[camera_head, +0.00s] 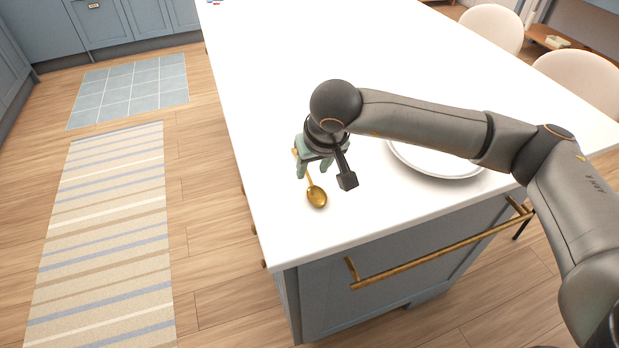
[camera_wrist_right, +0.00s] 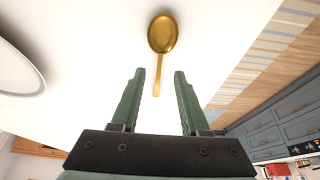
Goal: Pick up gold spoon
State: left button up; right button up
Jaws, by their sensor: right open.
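The gold spoon (camera_head: 317,196) lies on the white countertop (camera_head: 290,85), near its front left corner. In the right wrist view the spoon (camera_wrist_right: 162,35) has its bowl away from me and its handle end between the tips of my fingers. My right gripper (camera_head: 314,170) is over the spoon's handle in the head view and hides part of it. In the wrist view the green fingers of my right gripper (camera_wrist_right: 160,75) are apart, one on each side of the handle's line, with nothing held. My left gripper is in neither view.
A white plate (camera_head: 440,172) sits on the counter to the right, partly behind my right arm. The counter's left edge is close to the spoon. A brass rail (camera_head: 440,247) runs along the cabinet front. The counter behind the gripper is mostly clear.

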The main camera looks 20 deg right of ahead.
aim_at(310, 179)
jog(key=x, duration=0.4)
jog(key=shift+s, duration=0.1)
grip_shut()
dwell(0.5)
